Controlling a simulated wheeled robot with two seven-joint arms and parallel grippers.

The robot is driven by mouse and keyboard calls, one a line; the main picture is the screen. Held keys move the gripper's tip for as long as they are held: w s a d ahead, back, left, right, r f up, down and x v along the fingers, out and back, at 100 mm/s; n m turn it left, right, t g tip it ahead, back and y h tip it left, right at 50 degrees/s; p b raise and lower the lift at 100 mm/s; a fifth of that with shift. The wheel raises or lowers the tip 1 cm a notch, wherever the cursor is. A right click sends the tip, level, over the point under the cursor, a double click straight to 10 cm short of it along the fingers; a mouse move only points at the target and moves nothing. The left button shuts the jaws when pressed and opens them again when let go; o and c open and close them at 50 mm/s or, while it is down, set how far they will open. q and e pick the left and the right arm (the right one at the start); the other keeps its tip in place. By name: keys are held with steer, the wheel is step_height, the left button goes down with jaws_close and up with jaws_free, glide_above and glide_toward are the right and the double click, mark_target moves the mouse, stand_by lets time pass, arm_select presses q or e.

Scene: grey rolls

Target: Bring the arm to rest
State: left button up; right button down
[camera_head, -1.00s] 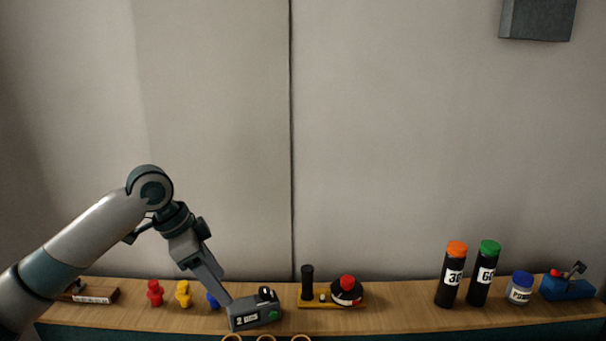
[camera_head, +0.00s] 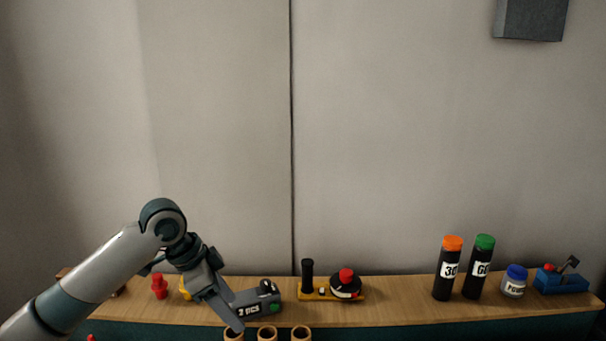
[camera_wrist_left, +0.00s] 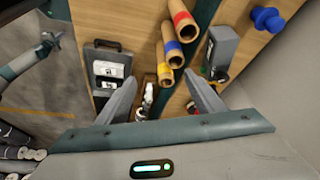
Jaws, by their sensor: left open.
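My left arm comes in from the left in the head view, bent at the elbow, with its forearm slanting down to the right. My left gripper (camera_head: 236,322) is low, at the shelf's front edge by the grey "2 PCS" box (camera_head: 249,310). In the left wrist view the two fingers of the gripper (camera_wrist_left: 162,102) are spread apart, with nothing held between them. The grey box (camera_wrist_left: 222,48) lies beyond the right finger. My right gripper is in neither view.
The wooden shelf (camera_head: 400,312) bears a red peg (camera_head: 160,288), a black grinder-like set (camera_head: 346,284), black canisters (camera_head: 446,270), a jar (camera_head: 514,284) and a blue tool (camera_head: 560,284). Open tubes (camera_head: 267,333) stand at its front. Banded tubes (camera_wrist_left: 174,50) show beyond the fingers.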

arm_select(q)
steer(key=s+d+f+n+t, duration=0.1)
steer(key=s+d+f+n, duration=0.15)
steer(key=s+f, duration=0.65)
steer(key=s+d+f+n, duration=0.1)
steer(key=s+d+f, duration=0.3)
steer(key=f, duration=0.8)
steer(key=s+a+f+n+y, duration=0.1)
steer(key=s+a+f+n, duration=0.25)
steer(key=s, duration=0.45)
steer(key=s+a+f+n+y, duration=0.2)
steer(key=s+a, duration=0.3)
steer(key=s, duration=0.3)
steer(key=s+a+f+n+y, duration=0.1)
steer(key=s+a+f+n, duration=0.15)
steer(key=s+a, duration=0.4)
step_height(320, 180, down, 34)
steer(key=s+d+b, duration=0.2)
steer(key=s+b, duration=0.1)
steer(key=b, duration=0.3)
steer(key=s+a+f+g+b, duration=0.1)
steer(key=s+f+b, duration=0.2)
steer(key=s+f, duration=0.6)
steer(key=s+a+f+b, duration=0.2)
steer(key=s+f, duration=0.7)
steer(key=f, duration=0.7)
steer(key=shift+s+a+g+b, duration=0.15)
steer(key=shift+a+g+b, duration=0.2)
steer(key=shift+b, duration=0.3)
